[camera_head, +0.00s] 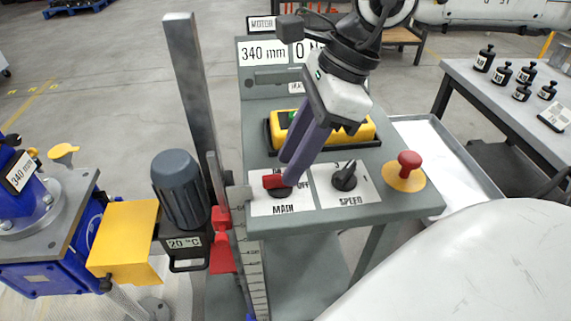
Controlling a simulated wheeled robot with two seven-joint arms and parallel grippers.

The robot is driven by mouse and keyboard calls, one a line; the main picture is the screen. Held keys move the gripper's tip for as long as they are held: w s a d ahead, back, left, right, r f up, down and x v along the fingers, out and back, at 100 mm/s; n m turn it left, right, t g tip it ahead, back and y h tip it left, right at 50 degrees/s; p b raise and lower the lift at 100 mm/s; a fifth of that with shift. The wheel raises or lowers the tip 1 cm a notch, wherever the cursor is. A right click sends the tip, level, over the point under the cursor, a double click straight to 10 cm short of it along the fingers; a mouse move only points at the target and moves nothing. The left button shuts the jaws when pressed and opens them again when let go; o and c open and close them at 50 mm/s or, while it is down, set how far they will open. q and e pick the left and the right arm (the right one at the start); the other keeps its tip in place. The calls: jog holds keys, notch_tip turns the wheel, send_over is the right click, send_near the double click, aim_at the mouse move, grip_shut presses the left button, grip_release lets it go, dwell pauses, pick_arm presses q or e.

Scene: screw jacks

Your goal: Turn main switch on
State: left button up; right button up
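The main switch (274,182) is a red knob on a white plate (262,205) marked MAIN, at the front left of the grey control desk (355,210). My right gripper (287,174) reaches down from the upper right with its purple fingers slanting to the left. Its fingertips are right beside the red knob and cover its right side and part of the OFF marking. The fingers overlap in this view, so I cannot tell whether they touch or grip the knob. My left gripper is not in view.
Right of the switch are a black SPEED knob (345,177) and a red mushroom button (408,164) on a yellow base. A yellow pendant box (360,130) lies behind my fingers. A column, motor (180,188) and blue screw jack (45,235) stand left.

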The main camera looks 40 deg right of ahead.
jog(key=shift+x, duration=1)
jog(key=shift+a+f, duration=0.1)
jog(key=shift+f, duration=0.15)
jog(key=shift+w+f, duration=0.1)
jog(key=shift+w, duration=0.05)
grip_shut()
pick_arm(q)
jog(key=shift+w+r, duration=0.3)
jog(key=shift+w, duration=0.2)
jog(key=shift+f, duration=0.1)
